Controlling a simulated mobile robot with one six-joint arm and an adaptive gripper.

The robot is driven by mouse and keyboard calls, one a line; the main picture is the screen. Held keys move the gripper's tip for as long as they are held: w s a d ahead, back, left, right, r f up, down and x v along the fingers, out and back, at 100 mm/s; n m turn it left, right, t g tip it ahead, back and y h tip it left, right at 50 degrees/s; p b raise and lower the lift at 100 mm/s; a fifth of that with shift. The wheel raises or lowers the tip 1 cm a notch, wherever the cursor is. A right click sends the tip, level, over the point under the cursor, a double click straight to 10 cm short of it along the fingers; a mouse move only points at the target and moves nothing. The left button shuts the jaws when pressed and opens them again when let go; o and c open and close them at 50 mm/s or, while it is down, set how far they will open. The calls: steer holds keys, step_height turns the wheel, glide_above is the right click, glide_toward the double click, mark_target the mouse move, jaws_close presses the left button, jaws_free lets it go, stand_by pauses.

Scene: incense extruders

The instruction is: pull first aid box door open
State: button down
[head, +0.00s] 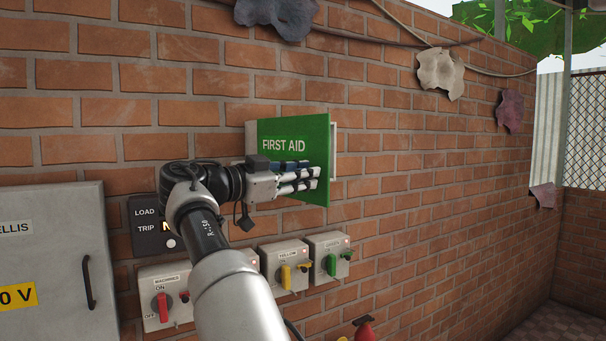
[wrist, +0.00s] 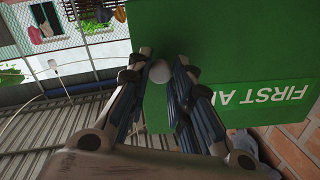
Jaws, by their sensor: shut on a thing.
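The first aid box is on the brick wall, with a green door (head: 295,140) lettered FIRST AID and a pale body (head: 340,160) showing behind it at the right. The door stands a little out from the body, partly open. My gripper (head: 312,178) is at the lower part of the door. In the wrist view the green door (wrist: 255,55) fills the right side. My gripper (wrist: 160,75) there is shut on a round pale knob (wrist: 157,71) between its fingertips. The inside of the box is hidden.
Below the box are switch boxes with a red (head: 160,305), a yellow (head: 286,277) and a green (head: 331,264) handle. A grey cabinet (head: 55,260) stands at the left. A cable (head: 440,40) and rags hang on the wall above.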

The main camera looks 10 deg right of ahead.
steer(key=shift+f, duration=0.1)
steer(key=c, duration=1.4)
jaws_free()
steer(key=shift+a, duration=0.1)
steer(key=v, duration=1.2)
steer(key=shift+d, duration=0.2)
